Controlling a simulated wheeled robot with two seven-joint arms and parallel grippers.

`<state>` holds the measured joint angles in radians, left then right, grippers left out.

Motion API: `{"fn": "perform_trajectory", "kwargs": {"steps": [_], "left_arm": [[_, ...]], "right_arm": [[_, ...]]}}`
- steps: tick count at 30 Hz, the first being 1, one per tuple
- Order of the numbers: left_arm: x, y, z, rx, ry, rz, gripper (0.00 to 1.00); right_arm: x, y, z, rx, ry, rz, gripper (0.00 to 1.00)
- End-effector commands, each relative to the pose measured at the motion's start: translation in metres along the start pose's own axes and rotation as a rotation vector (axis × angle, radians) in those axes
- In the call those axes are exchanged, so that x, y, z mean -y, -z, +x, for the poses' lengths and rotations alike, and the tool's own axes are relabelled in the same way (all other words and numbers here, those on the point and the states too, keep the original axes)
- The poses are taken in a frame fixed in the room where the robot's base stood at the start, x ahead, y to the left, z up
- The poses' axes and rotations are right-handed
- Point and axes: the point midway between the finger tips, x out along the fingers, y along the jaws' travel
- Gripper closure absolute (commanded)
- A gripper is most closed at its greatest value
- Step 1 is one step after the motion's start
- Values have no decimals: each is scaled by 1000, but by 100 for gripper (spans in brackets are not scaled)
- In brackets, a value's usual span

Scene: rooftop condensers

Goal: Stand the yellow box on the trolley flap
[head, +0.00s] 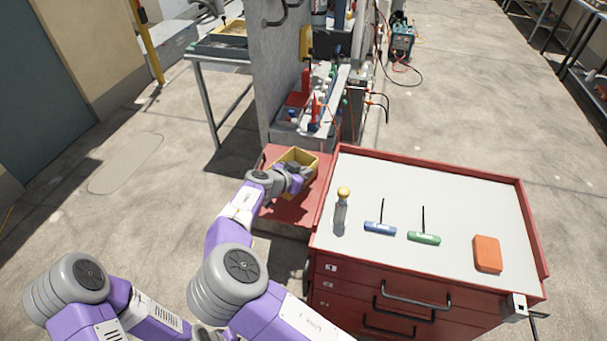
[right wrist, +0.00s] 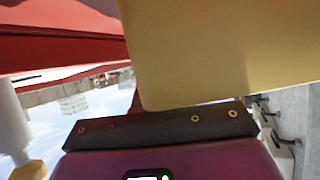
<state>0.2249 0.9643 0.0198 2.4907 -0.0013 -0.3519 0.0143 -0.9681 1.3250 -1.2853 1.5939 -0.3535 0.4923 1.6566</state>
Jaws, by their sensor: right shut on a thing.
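The yellow box (head: 293,156) is an open-topped bin at the red trolley flap (head: 290,212), on the left side of the trolley. My right gripper (head: 299,172) is shut on the box at its near side and hides part of it. In the right wrist view the box (right wrist: 225,50) fills the upper right, beside a dark gripper finger (right wrist: 160,125). Red trolley parts show at the upper left there. I cannot tell whether the box's base touches the flap. My left gripper is outside the view; only its arm shows at the lower left.
The trolley top (head: 390,185) holds a yellow-capped bottle (head: 341,208), a blue-handled tool (head: 380,228), a green-handled tool (head: 424,238) and an orange block (head: 487,253). A grey panel (head: 277,75) and a tray of supplies (head: 310,115) stand behind the flap. Floor left is clear.

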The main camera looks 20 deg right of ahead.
Motion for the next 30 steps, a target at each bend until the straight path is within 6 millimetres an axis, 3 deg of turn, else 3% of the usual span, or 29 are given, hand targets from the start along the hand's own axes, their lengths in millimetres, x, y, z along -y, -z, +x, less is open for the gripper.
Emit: {"fn": "perform_trajectory", "kwargs": {"steps": [5,6,10,21,26,30], "left_arm": [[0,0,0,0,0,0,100],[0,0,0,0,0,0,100],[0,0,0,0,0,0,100],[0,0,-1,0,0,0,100],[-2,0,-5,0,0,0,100],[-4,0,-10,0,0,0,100]], "right_arm": [[0,0,0,1,1,2,100],[0,0,0,2,1,1,87],[0,0,-1,2,1,1,67],[1,1,-6,1,3,1,66],[1,1,-32,2,5,1,66],[2,2,-63,1,6,1,66]]}}
